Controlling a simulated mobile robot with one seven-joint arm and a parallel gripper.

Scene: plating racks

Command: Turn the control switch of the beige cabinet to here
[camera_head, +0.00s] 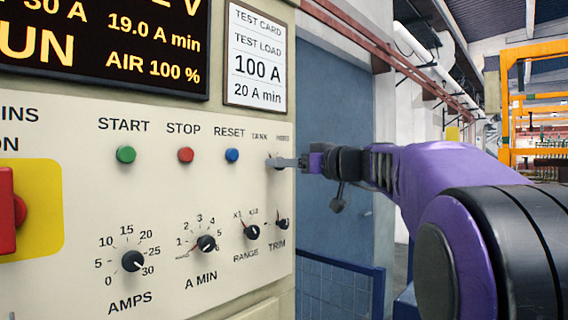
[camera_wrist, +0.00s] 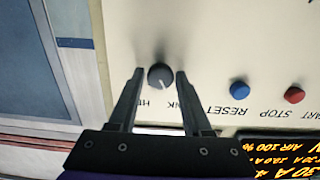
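The beige cabinet (camera_head: 60,200) fills the left of the head view. Its control switch (camera_wrist: 160,77) is a small dark round knob with a light pointer line, seen face on in the upside-down wrist view. The line points down and slightly right there, towards the partly hidden label ending in "NK". The label starting "HE" lies to the left. My gripper (camera_head: 288,162) is at the switch, beside the panel's right edge. Its fingers stand open on either side of the knob, with a visible gap at each side. In the head view the fingers mostly hide the knob.
A blue RESET button (camera_head: 232,156), a red STOP button (camera_head: 186,155) and a green START button (camera_head: 126,155) sit left of the switch. Black knobs, including TRIM (camera_head: 283,223), are below. A blue door (camera_head: 335,120) stands to the right.

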